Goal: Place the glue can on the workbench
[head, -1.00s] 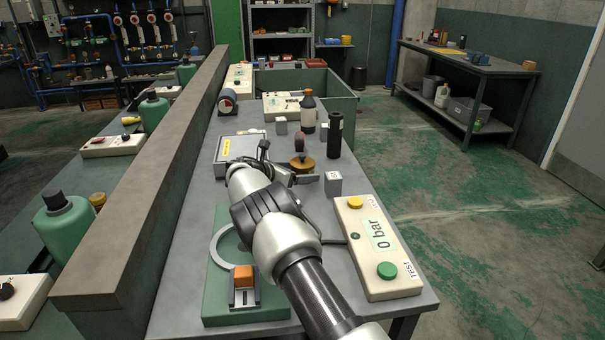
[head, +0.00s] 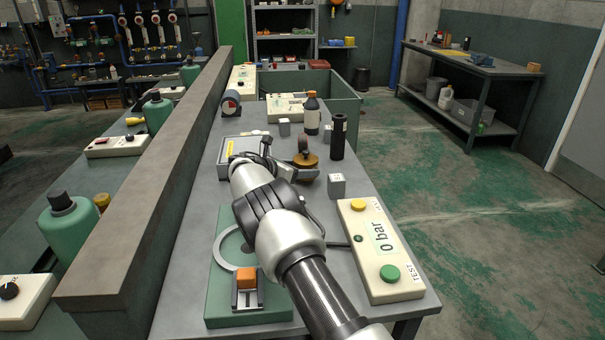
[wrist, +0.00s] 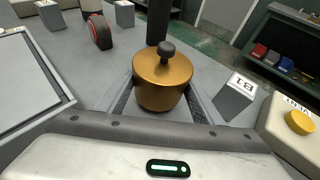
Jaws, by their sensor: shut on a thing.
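The glue can, which I take to be the copper-coloured round can with a dark knob on top (wrist: 162,80), stands upright between my gripper's fingers in the wrist view. It also shows in the head view (head: 306,160), partly hidden by my gripper. My gripper (head: 300,172) is shut on the can, with one finger on each side of it. The can is over the grey workbench (head: 190,270); I cannot tell whether its base touches the top.
A marked cube (head: 336,185) and the test box (head: 380,250) are to the right. A black cylinder (head: 338,137) and a brown bottle (head: 312,113) stand behind the can. A grey case (head: 230,155) is to the left. A green plate (head: 225,308) lies in front.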

